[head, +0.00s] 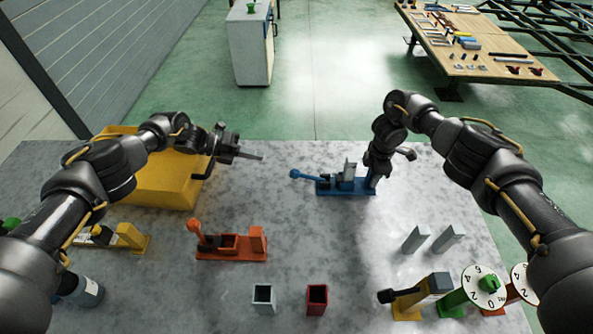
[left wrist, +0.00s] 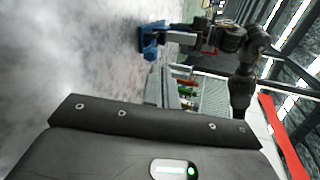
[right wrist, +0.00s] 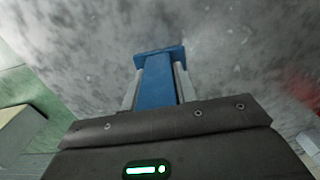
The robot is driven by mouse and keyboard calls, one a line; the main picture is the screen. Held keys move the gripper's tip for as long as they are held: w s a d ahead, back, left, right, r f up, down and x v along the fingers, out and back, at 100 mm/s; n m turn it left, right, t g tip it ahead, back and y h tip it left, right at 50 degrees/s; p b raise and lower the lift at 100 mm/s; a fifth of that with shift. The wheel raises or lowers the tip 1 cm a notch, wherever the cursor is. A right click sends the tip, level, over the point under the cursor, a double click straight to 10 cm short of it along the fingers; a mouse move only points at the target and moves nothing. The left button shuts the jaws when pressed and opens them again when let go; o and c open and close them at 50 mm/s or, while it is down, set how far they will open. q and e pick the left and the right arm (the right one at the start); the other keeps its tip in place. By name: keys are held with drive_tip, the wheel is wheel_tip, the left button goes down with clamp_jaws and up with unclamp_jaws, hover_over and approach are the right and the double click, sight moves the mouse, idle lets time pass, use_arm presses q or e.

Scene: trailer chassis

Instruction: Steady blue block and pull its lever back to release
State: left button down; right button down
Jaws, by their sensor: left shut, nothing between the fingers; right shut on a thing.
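The blue block (head: 345,187) stands on the grey table in the middle of the head view, with a grey metal piece (head: 350,169) in it. Its lever (head: 302,175), with a round blue knob, points left and lies low. My right gripper (head: 373,178) is shut on the block's right end from above. The right wrist view shows the blue block (right wrist: 158,80) between the two fingers. My left gripper (head: 258,157) is shut and empty, above the table to the left of the knob and apart from it. The block (left wrist: 152,40) also shows in the left wrist view.
An orange lever block (head: 232,246) stands in front. Two grey plates (head: 430,238), grey and red cups (head: 317,299), and a yellow lever block (head: 428,296) are nearer. The table between orange and blue blocks is clear.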

use_arm(q)
wheel_tip(320, 180, up, 5)
drive_tip(key=a+m+y, duration=0.1)
drive_tip(key=m+y, duration=0.3)
drive_tip(key=m, duration=0.2)
drive_tip(key=s+f+m+y, duration=0.1)
drive_tip(key=m, duration=0.2)
drive_tip(key=s+f+m+y, duration=0.1)
drive_tip(key=m, duration=0.1)
drive_tip(key=s+f+m, duration=0.1)
drive_tip(key=f+m, duration=0.1)
drive_tip(key=m, duration=0.1)
drive_tip(key=shift+a+m+y, duration=0.3)
drive_tip(key=shift+a+y, duration=0.1)
drive_tip(key=shift+f, duration=0.1)
drive_tip(key=x, duration=0.9)
drive_tip(key=shift+d+f, duration=0.1)
drive_tip(key=shift+d, duration=0.05)
drive_tip(key=d, duration=0.3)
drive_tip(key=shift+w+r, duration=0.25)
drive_tip(key=shift+d+r, duration=0.25)
drive_tip(key=shift+d, duration=0.25)
drive_tip(key=shift+r, duration=0.1)
